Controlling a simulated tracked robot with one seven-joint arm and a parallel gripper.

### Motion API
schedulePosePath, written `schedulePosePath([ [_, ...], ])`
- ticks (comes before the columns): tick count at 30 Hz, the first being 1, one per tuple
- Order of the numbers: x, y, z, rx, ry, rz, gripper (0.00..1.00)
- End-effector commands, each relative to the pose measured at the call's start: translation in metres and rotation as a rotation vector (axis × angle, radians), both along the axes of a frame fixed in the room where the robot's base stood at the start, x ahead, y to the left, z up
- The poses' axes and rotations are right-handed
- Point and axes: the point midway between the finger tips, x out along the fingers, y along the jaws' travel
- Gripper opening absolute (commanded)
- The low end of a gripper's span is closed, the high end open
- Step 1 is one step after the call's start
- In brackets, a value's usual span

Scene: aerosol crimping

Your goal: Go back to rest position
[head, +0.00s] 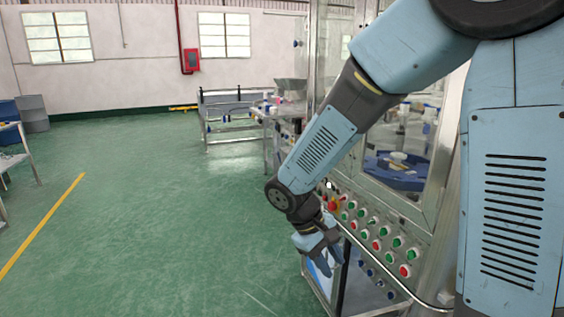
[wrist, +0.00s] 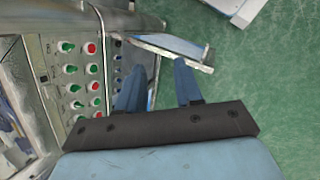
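My gripper (head: 326,262) hangs low in front of the machine in the head view, fingers pointing down. In the wrist view my gripper (wrist: 158,82) shows two blue fingers spread apart with nothing between them. The control panel (head: 372,228) with red and green buttons is just to the right of my gripper in the head view. It also shows on the left in the wrist view (wrist: 82,75). I cannot tell whether my gripper touches the machine.
The crimping machine (head: 440,190) has a metal frame and clear panels. An open door or panel (wrist: 175,48) juts out beyond my fingers in the wrist view. A table (head: 12,150) stands at far left. Green floor (head: 150,220) is free to the left, with a yellow line (head: 45,225).

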Motion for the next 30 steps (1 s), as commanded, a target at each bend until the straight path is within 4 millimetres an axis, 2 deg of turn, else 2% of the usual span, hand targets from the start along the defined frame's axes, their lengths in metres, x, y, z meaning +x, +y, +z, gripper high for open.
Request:
schedulePosePath([
  [3, -0.003, -0.018, 0.025, 0.075, -0.052, -0.073, 0.35],
  [14, -0.025, -0.065, 0.088, 0.277, -0.220, -0.256, 0.35],
  [30, -0.082, -0.117, 0.165, 0.523, -0.547, -0.470, 0.35],
])
